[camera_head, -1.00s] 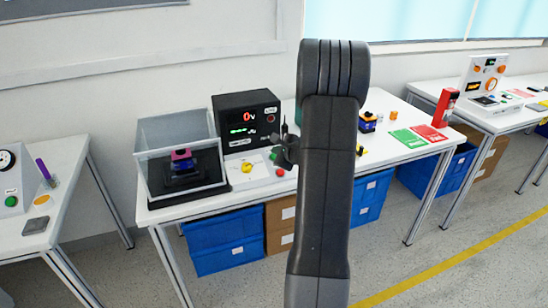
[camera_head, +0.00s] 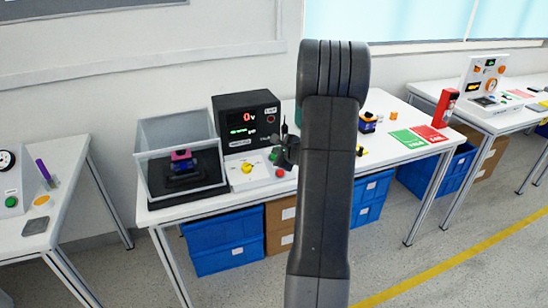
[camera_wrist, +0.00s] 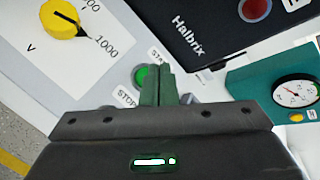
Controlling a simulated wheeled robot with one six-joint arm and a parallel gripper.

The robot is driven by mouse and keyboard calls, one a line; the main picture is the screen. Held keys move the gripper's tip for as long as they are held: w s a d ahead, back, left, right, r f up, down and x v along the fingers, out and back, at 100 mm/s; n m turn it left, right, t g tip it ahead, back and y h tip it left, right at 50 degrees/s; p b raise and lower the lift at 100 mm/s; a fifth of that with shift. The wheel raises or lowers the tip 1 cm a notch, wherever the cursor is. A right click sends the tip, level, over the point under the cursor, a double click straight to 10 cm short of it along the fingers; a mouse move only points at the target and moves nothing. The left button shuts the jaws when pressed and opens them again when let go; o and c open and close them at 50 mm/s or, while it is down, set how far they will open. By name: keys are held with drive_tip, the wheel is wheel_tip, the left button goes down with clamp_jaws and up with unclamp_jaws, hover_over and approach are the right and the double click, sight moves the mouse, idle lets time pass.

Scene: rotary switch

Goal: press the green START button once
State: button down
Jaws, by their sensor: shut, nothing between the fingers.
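The green START button (camera_wrist: 141,77) shows in the wrist view, on a white panel beside the label beginning "STA". My gripper (camera_wrist: 158,70) is shut and empty, its fingertips right over the button's right side and hiding part of it. I cannot tell whether they touch it. In the head view my gripper (camera_head: 279,158) is small, above the panel in front of the black meter box (camera_head: 247,118); the green button (camera_head: 273,155) shows beside the fingertips. The red button (camera_head: 280,173) is just in front of it; in the wrist view its STOP label shows.
A yellow knob (camera_wrist: 62,20) with a black pointer sits left of the START button. The black box reads "0 V" and has a red round part (camera_wrist: 255,9). A clear-walled bin (camera_head: 178,132) holds a device on the left. A teal gauge unit (camera_wrist: 270,92) stands to the right.

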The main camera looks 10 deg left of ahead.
drive_tip(key=shift+f, duration=0.2)
idle(0.5)
drive_tip(key=shift+w+a+f+b, duration=0.1)
drive_tip(key=shift+f+b, duration=0.15)
drive_tip(key=shift+b, duration=0.35)
drive_tip(key=shift+w+f+b, duration=0.1)
drive_tip(key=shift+f+b, duration=0.3)
drive_tip(key=shift+b, duration=0.05)
idle(0.3)
drive_tip(key=shift+r, duration=0.1)
drive_tip(key=shift+s+r+p, duration=0.2)
drive_tip(key=shift+r+p, duration=0.2)
drive_tip(key=shift+r, duration=0.35)
drive_tip(key=shift+s+d+r+p, duration=0.2)
drive_tip(key=shift+r+p, duration=0.3)
drive_tip(key=shift+r, duration=0.3)
drive_tip(key=shift+s+d+r+p, duration=0.2)
drive_tip(key=shift+r+p, duration=0.25)
drive_tip(key=shift+r, duration=0.35)
drive_tip(key=shift+s+d+r+p, duration=0.15)
drive_tip(key=shift+s+r+p, duration=0.1)
drive_tip(key=shift+r+p, duration=0.4)
